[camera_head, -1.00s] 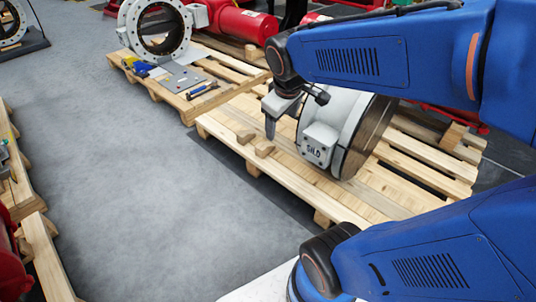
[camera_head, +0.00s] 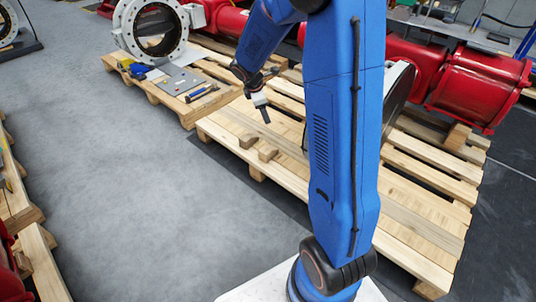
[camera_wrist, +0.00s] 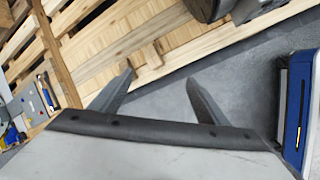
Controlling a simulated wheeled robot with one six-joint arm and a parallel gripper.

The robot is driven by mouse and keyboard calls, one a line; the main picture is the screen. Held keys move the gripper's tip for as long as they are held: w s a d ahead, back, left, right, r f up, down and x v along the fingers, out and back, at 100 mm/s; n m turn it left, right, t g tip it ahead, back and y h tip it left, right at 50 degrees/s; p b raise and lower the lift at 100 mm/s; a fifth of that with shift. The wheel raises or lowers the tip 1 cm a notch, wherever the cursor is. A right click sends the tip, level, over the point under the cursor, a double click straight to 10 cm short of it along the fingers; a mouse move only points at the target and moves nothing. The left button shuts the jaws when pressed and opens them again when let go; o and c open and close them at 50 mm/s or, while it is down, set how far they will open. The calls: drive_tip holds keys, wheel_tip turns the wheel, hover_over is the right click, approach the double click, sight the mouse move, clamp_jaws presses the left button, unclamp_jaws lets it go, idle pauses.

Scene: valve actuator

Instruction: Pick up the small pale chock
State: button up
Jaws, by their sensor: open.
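Two small pale wooden blocks lie on the near-left part of the middle pallet: one chock (camera_head: 268,153) close to the pallet's edge, and another block (camera_head: 248,139) just left of it. I cannot tell which one the task means. A pale block (camera_wrist: 152,55) also shows in the wrist view, just beyond my fingers. My gripper (camera_head: 264,112) is above the pallet, up and behind the blocks in the head view, apart from them. In the wrist view my gripper (camera_wrist: 160,80) has its two fingers spread, with nothing between them.
The middle pallet (camera_head: 410,222) carries a round valve part (camera_head: 398,92), mostly hidden behind my arm. The left pallet (camera_head: 163,97) holds a flanged ring valve (camera_head: 150,30) and tools. Red actuators (camera_head: 480,85) stand behind. Grey floor (camera_head: 130,190) at the left is open.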

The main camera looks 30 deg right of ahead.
drive_tip(key=w+d+f+n, duration=0.2)
drive_tip(key=w+f+n, duration=0.2)
drive_tip(key=w+f, duration=0.5)
drive_tip(key=n, duration=0.4)
approach(268, 148)
drive_tip(key=shift+g, duration=0.4)
drive_tip(key=x, duration=0.3)
drive_tip(key=w+x, duration=0.1)
drive_tip(key=x, duration=0.1)
drive_tip(key=shift+f, duration=0.2)
drive_tip(key=shift+x, duration=2.6)
drive_tip(key=shift+s, duration=0.1)
drive_tip(key=c, duration=1.3)
